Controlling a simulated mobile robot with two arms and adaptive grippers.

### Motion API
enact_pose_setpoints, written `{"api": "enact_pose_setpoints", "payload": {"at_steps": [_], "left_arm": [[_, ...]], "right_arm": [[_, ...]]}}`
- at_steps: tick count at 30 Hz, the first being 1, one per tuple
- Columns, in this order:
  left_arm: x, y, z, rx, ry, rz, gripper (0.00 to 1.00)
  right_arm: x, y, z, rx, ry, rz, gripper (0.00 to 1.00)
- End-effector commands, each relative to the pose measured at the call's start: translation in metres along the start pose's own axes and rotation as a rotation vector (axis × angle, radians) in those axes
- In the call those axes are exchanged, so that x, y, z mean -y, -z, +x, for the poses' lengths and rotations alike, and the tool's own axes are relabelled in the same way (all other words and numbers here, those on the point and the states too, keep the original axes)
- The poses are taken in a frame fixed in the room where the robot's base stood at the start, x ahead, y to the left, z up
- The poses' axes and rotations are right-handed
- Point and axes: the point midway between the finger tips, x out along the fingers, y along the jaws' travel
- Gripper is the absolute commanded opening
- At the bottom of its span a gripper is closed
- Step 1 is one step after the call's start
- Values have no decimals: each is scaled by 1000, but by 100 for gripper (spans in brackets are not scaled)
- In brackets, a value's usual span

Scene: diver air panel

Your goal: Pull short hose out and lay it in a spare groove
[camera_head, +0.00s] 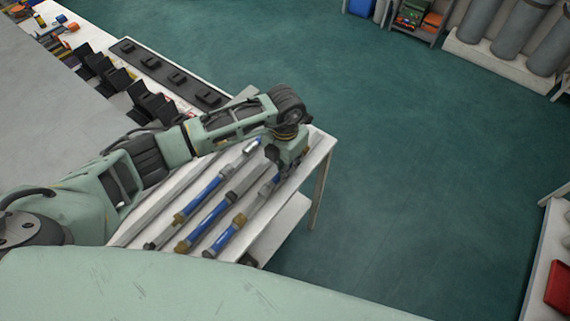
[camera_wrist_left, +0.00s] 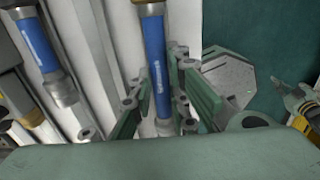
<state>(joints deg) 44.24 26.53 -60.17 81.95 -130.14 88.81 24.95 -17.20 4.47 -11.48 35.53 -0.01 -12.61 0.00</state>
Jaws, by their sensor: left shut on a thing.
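Blue hoses with metal and brass-coloured ends lie in the white grooved rack (camera_head: 132,229). One is on the left (camera_head: 201,196), one in the middle (camera_head: 211,210) and one on the right (camera_head: 226,238). My left gripper (camera_head: 278,172) is low over the far right part of the rack, at the right-hand hose. In the left wrist view its green fingers (camera_wrist_left: 162,108) are shut around this blue hose (camera_wrist_left: 155,55), near a metal end. Another blue hose (camera_wrist_left: 34,42) lies apart to the left. The arm hides part of the rack. My right gripper is not in view.
The rack's table ends just right of my gripper, with open green floor (camera_head: 430,170) beyond. A dark panel (camera_head: 165,72) and black holders (camera_head: 105,75) stand at the upper left. Grey cylinders (camera_head: 515,30) stand at the upper right. In the left wrist view, a yellow-handled tool (camera_wrist_left: 300,105) shows at the right.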

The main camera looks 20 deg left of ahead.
Motion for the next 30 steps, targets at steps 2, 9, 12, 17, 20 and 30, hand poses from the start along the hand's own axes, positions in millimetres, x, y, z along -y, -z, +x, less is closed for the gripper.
{"api": "enact_pose_setpoints", "payload": {"at_steps": [2, 9, 12, 17, 20, 30], "left_arm": [[0, -1, 1, 2, 0, 0, 0], [0, -1, 1, 2, 0, -1, 16], [0, -1, 1, 2, 0, -1, 25], [0, 0, 1, 1, 0, -1, 38], [0, 0, 1, 1, 0, 0, 38], [-1, -1, -14, 4, -1, -1, 38]], "right_arm": [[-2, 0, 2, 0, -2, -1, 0], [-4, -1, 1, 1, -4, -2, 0], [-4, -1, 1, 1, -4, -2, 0], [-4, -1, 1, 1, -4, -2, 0], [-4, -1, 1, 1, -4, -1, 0], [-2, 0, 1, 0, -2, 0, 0]]}}
